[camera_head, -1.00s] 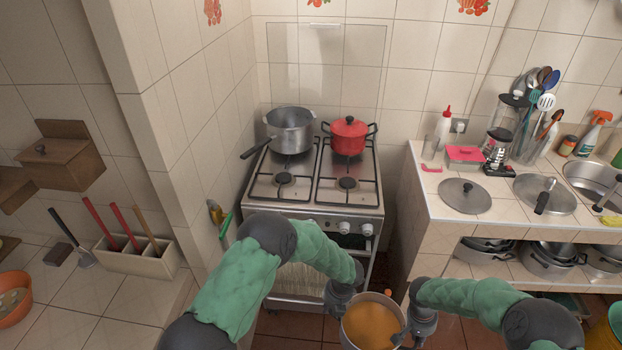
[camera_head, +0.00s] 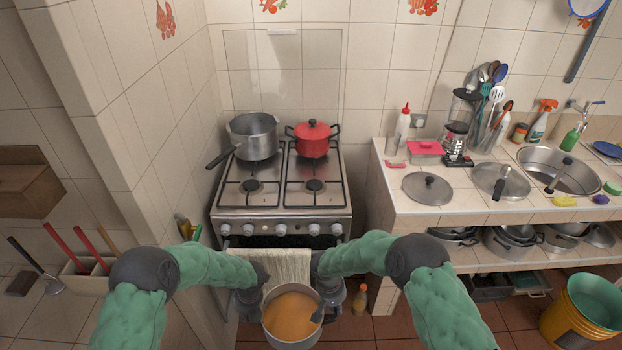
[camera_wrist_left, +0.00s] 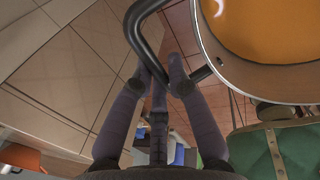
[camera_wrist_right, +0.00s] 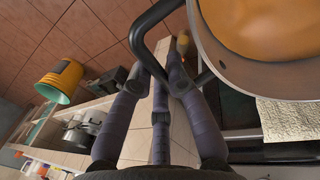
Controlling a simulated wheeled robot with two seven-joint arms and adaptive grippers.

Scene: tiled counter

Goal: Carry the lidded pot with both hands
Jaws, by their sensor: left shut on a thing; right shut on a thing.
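A steel pot (camera_head: 291,340) with orange contents hangs between my two grippers, low in front of the stove, with no lid on it. My left gripper (camera_head: 256,294) is shut on its left handle; the dark handle loop (camera_wrist_left: 143,35) shows between the fingers in the left wrist view. My right gripper (camera_head: 326,293) is shut on the opposite handle (camera_wrist_right: 141,38), seen in the right wrist view. The pot looks about level. A red lidded pot (camera_head: 313,146) sits on the stove's back right burner, apart from both grippers.
The stove (camera_head: 282,200) has a grey pot (camera_head: 253,144) at back left and clear front burners. A cloth (camera_head: 280,265) hangs on its front. The counter at right holds loose lids (camera_head: 427,187). A yellow bucket (camera_head: 570,325) and a bottle (camera_head: 360,301) stand on the floor.

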